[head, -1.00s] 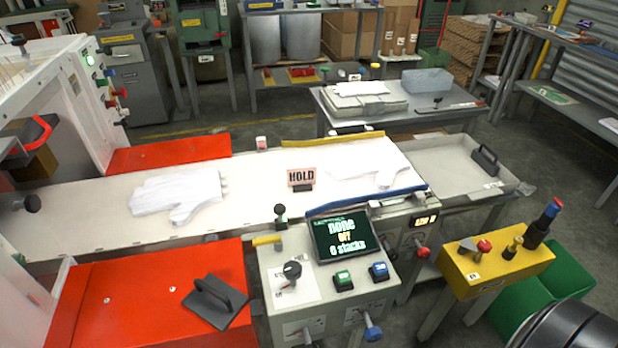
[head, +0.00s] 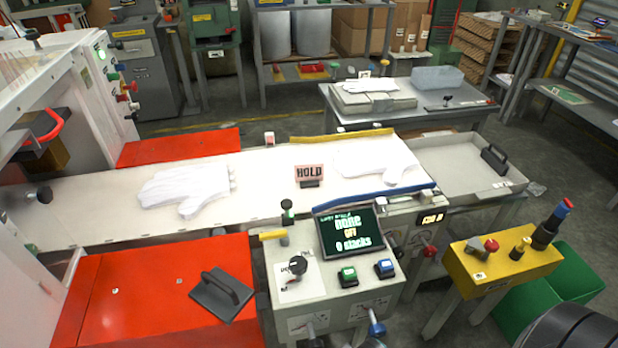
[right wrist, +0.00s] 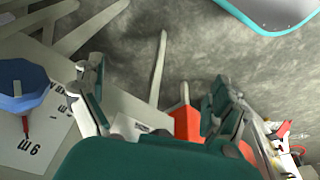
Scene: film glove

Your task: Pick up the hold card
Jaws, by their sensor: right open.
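The hold card (head: 310,172) is a small pink card with dark "HOLD" lettering. It stands upright in a dark base on the white belt in the head view, between two white gloves. One glove (head: 187,190) lies to its left and the other glove (head: 375,161) to its right. My right gripper (right wrist: 155,97) shows in the right wrist view, its fingers spread with nothing between them. It is over grey floor and machine parts; the card is not in that view. My left gripper is not in view.
A control panel with a screen (head: 349,231) and buttons stands in front of the belt. A red surface (head: 130,300) with a dark-handled plate (head: 221,294) is at front left. A yellow box (head: 500,270) with knobs is at right. A blue rail (head: 375,196) edges the belt.

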